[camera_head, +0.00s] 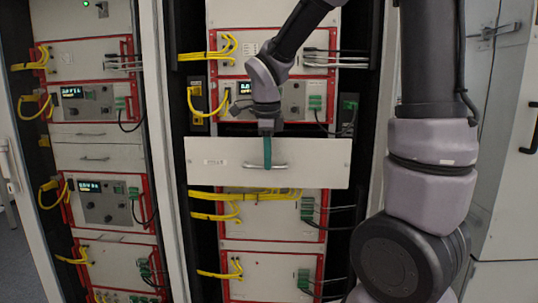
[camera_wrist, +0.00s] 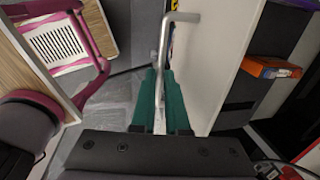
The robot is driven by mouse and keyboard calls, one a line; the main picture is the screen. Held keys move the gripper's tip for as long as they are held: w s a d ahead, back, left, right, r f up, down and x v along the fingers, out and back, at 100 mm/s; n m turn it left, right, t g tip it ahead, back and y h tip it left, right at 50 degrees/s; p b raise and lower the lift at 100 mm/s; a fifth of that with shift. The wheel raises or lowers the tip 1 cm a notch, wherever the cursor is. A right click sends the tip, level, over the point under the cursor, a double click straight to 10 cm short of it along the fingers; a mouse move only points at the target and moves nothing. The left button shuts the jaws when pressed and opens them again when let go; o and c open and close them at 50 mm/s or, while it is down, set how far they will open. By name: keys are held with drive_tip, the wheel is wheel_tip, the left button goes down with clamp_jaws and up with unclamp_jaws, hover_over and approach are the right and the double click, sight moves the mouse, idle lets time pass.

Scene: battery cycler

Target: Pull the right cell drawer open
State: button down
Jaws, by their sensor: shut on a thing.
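The right cell drawer (camera_head: 225,174) is a wide pale panel in the right-hand rack. It stands out in front of the rack, wider in the picture than the units above and below, with a dark gap above it. Its metal bar handle (camera_head: 280,166) is at the middle of the front. My gripper (camera_head: 267,166) reaches down to the handle with green fingers. In the wrist view the two fingers (camera_wrist: 160,78) are shut on the handle (camera_wrist: 166,40), beside the white drawer front (camera_wrist: 222,50). The drawer's inside is hidden.
The left rack has a similar drawer (camera_head: 95,157) flush with its rack. Yellow cables (camera_head: 245,195) hang just below the open drawer, and more loop above it. A grey cabinet (camera_head: 508,190) stands at the right. An orange box (camera_wrist: 270,67) shows in the wrist view.

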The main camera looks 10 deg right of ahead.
drive_tip(key=shift+s+a, duration=0.3)
drive_tip(key=shift+s, duration=0.6)
drive_tip(key=shift+s+a, duration=0.3)
drive_tip(key=shift+s, duration=0.65)
drive_tip(key=shift+s+a, duration=0.3)
drive_tip(key=shift+s, duration=0.6)
drive_tip(key=c, duration=0.9)
unclamp_jaws()
drive_tip(key=r, duration=0.3)
drive_tip(key=s+r, duration=0.1)
drive_tip(key=r, duration=0.3)
drive_tip(key=s+r, duration=0.1)
drive_tip(key=r, duration=0.2)
drive_tip(key=shift+a+r, duration=0.3)
drive_tip(key=shift+a, duration=0.05)
drive_tip(key=shift+d, duration=0.1)
